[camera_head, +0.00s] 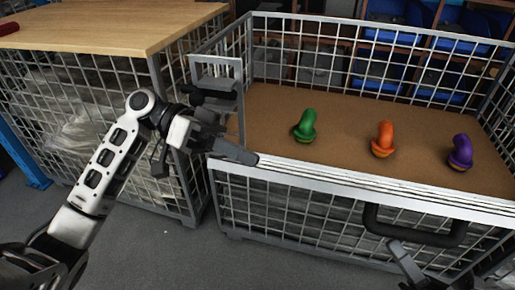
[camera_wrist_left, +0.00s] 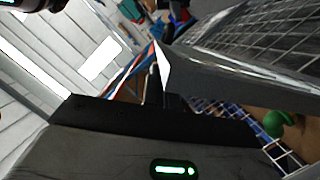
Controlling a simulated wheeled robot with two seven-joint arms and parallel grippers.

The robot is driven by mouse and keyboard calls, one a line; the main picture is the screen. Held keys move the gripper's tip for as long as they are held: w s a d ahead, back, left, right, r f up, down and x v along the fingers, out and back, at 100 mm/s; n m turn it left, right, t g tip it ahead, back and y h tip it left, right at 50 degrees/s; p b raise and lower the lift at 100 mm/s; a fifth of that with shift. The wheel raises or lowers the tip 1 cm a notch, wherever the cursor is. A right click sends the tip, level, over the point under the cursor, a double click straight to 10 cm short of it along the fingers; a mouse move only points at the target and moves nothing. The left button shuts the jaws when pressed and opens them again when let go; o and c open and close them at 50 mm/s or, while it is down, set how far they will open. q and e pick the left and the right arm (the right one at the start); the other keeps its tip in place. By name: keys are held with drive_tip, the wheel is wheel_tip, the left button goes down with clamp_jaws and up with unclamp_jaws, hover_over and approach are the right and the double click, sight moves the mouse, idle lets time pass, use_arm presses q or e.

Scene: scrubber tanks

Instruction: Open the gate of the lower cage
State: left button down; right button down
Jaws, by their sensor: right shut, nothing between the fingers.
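The lower cage is a grey wire-mesh cage (camera_head: 300,205) on the right in the head view, with a pale metal rail along its front top edge. A thick black handle (camera_head: 415,238) is on its front mesh, at the lower right. My left gripper (camera_head: 250,158) is at the cage's front left corner, its fingers pointing right near the rail; whether it touches cannot be told. Its jaw gap is unclear, and a grey finger fills much of the left wrist view. My right gripper (camera_head: 403,262) shows only partly at the bottom edge, shut and empty, just below and left of the handle.
A green gourd-like object (camera_head: 306,126), an orange one (camera_head: 383,140) and a purple one (camera_head: 460,152) stand on the brown board inside the cage. A wooden-topped mesh cage (camera_head: 100,28) stands at left. Shelves with blue bins (camera_head: 385,75) are behind. Grey floor is clear in front.

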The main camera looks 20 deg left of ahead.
use_arm(q)
drive_tip(key=shift+s+f+m, duration=0.3)
drive_tip(key=shift+s+f, duration=0.2)
drive_tip(key=shift+f, duration=0.1)
